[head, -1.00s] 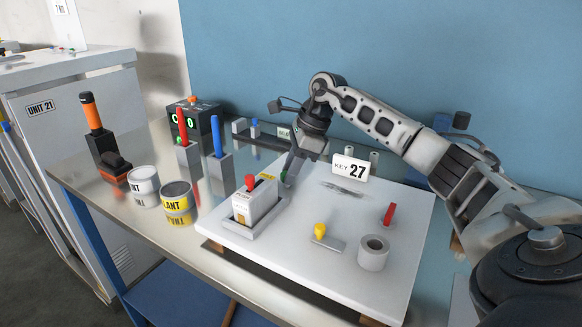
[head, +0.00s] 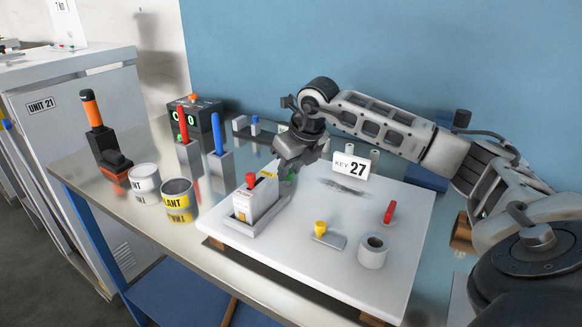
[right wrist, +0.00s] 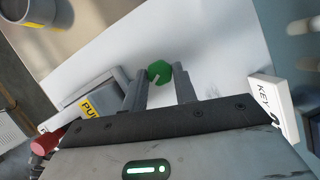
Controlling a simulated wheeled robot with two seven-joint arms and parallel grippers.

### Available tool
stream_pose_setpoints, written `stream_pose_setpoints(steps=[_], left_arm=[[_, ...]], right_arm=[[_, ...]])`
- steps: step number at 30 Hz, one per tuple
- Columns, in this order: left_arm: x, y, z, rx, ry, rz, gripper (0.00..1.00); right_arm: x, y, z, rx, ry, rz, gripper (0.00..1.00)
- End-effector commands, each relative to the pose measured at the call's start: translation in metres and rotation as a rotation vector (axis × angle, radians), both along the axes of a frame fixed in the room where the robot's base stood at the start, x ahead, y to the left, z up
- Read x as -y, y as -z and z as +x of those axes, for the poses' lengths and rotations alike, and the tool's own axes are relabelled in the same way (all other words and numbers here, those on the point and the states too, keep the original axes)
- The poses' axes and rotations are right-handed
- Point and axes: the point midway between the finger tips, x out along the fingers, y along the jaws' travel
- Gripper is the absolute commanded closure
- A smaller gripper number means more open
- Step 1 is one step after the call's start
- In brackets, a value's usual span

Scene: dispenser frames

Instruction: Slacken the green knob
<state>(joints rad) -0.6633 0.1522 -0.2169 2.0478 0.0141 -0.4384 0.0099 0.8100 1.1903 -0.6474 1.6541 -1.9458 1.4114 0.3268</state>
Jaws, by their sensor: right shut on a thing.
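The green knob (right wrist: 158,73) stands on the white board (head: 387,270), near its far edge. In the head view only a little of the green knob (head: 290,175) shows beneath my right gripper. My right gripper (right wrist: 161,70) has its two grey fingers on either side of the knob and is shut on it. In the head view my right gripper (head: 285,168) reaches down at the board's back edge, behind the white dispenser box. A pale line crosses the knob's face. My left gripper is not in view.
A white dispenser box (head: 257,205) with a red top stands in a tray close to the knob. A "KEY 27" sign (head: 351,165) stands to the right. A yellow knob (head: 320,228), red handle (head: 389,211) and grey ring (head: 373,251) are on the front right.

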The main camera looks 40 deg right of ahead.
Motion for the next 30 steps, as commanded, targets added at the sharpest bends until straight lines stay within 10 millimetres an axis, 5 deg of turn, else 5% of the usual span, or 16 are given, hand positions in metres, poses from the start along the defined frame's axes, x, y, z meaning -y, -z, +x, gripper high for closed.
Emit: stream_pose_setpoints(steps=[15,30], left_arm=[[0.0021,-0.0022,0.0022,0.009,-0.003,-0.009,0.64],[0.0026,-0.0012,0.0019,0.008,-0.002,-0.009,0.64]], right_arm=[[-0.0039,-0.0005,0.0010,-0.001,0.393,0.001,0.95],[-0.0042,-0.0002,0.0011,-0.001,0.504,0.002,0.95]])
